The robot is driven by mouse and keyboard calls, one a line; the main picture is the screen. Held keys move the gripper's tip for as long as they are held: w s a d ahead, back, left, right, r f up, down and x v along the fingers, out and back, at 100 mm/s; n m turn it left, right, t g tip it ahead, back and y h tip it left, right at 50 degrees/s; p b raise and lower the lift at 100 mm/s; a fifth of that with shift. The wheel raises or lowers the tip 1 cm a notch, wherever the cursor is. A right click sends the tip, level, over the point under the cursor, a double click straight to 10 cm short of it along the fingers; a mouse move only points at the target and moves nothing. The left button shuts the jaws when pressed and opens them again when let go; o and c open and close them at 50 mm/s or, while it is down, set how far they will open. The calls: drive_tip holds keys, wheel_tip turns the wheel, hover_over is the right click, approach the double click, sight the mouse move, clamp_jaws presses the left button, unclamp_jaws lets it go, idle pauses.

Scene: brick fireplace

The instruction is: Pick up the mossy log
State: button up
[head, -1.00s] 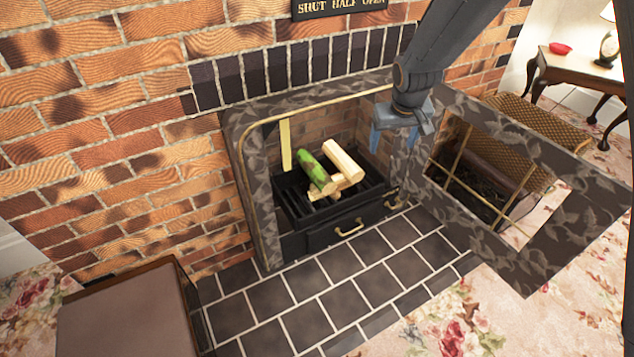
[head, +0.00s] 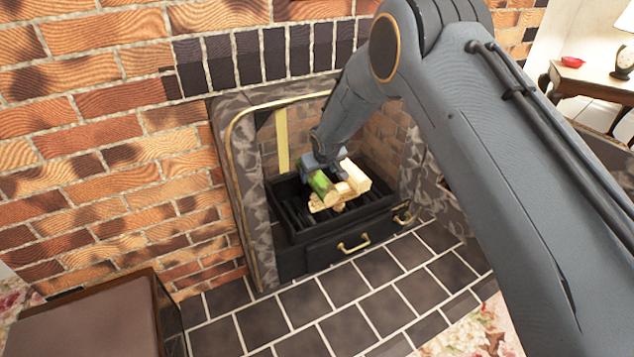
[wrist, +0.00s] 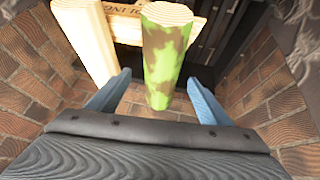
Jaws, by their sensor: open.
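In the wrist view the mossy log (wrist: 165,55) reaches in between the two blue fingers, nearer the right one, with space on both sides. My gripper (wrist: 158,98) is open, and its fingers are apart from the log. In the head view my gripper (head: 318,165) is at the far end of the mossy log, and its fingers are largely hidden there.
A pale plain log (wrist: 88,40) lies left of the mossy one in the wrist view, close to the left finger. More pale logs (head: 353,178) lie in the black grate (head: 290,215). The stone fireplace surround (head: 245,190) and brick walls enclose the space closely.

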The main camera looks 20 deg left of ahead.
sight(318, 175)
drive_tip(key=b+x, duration=0.2)
drive_tip(key=x, duration=0.3)
drive_tip(key=shift+s+f, duration=0.1)
drive_tip(key=shift+s, duration=0.05)
drive_tip(key=c, duration=1.6)
